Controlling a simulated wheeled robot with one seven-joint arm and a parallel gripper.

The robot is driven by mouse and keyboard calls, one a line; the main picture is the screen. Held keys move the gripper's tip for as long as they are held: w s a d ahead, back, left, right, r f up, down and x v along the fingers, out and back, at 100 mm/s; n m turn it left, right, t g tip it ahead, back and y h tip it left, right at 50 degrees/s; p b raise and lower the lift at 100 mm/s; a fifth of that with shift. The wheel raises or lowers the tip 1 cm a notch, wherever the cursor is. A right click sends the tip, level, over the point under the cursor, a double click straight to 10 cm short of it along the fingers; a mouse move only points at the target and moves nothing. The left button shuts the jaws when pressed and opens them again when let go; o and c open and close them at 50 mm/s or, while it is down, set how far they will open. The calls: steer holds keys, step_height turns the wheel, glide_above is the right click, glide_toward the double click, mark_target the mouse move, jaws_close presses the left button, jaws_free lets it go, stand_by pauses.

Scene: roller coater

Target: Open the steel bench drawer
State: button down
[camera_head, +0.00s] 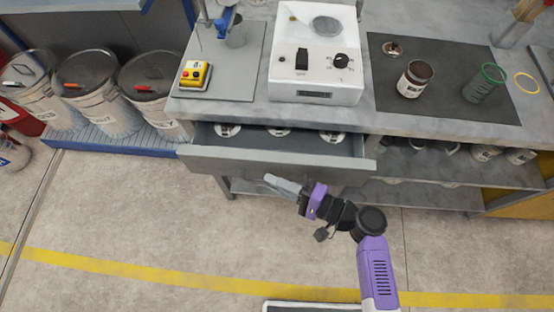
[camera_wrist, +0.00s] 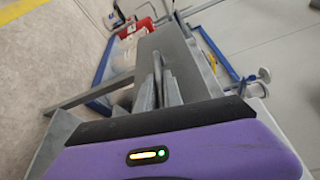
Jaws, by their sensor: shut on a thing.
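The steel bench drawer (camera_head: 210,159) stands partly pulled out under the left part of the bench. Several round pale items (camera_head: 279,131) show inside it. My gripper (camera_head: 271,181) is at the middle of the drawer front, with its fingers shut there. The handle itself is hidden by the fingers in the head view.
The bench top (camera_head: 255,108) carries a white box with a knob (camera_head: 316,55), a yellow button box (camera_head: 194,75) and a dark mat (camera_head: 455,110) with a jar (camera_head: 414,79). Lidded buckets (camera_head: 98,95) stand at the left. The floor (camera_head: 130,215) before the drawer is clear.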

steer(key=s, duration=1.3)
steer(key=shift+a+p, duration=0.2)
steer(key=shift+p, duration=0.1)
steer(key=c, duration=1.5)
jaws_free()
steer(key=shift+b+v, duration=0.7)
steer(key=shift+v, duration=3.2)
